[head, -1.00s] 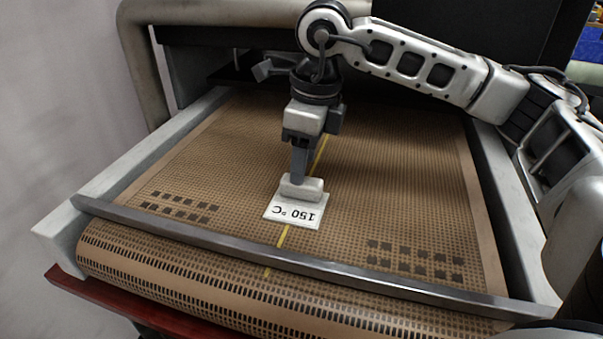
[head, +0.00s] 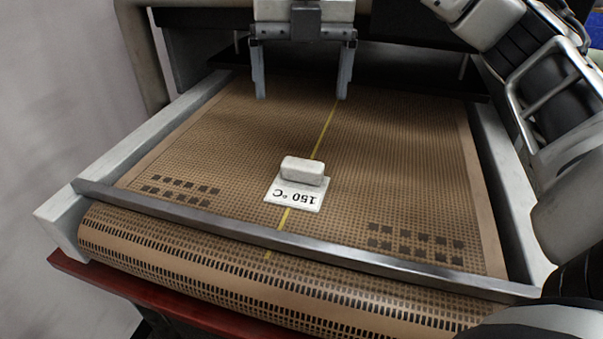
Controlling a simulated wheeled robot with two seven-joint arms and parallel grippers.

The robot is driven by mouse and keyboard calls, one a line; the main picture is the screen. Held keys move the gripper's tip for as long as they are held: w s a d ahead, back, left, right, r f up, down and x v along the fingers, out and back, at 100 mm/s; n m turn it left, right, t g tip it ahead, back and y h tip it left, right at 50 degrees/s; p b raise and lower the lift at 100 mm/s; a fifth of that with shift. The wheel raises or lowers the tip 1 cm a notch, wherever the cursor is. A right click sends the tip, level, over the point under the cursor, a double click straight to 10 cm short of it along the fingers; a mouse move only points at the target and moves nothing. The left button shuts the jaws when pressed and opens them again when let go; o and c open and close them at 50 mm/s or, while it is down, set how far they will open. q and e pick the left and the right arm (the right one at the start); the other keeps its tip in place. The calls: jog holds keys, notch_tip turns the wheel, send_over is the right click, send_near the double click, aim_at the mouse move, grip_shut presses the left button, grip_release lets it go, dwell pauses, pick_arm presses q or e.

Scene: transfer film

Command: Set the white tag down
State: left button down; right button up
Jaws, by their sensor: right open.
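The white tag (head: 295,200), printed "150 °C" upside down to me, lies flat on the brown mesh belt (head: 400,170), over the yellow line. Its white block-shaped grip (head: 303,170) stands up at its far edge. My right gripper (head: 302,95) is open and empty, with its two grey fingers wide apart, above and beyond the tag and clear of it. My left gripper is not in the view.
A metal bar (head: 300,251) crosses the front of the belt. Pale side rails (head: 150,140) run along both sides. A dark opening of the machine lies at the back, close behind my right gripper. The belt around the tag is clear.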

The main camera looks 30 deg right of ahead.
jog(key=m, duration=0.3)
jog(key=m+b, duration=0.1)
jog(key=b, duration=0.3)
send_over(301, 166)
notch_tip(301, 166, down, 9)
jog(key=shift+r, duration=0.1)
jog(key=shift+f, duration=3.15)
jog(key=c, duration=1.1)
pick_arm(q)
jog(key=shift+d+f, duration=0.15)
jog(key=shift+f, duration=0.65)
pick_arm(e)
jog(key=shift+r, duration=0.15)
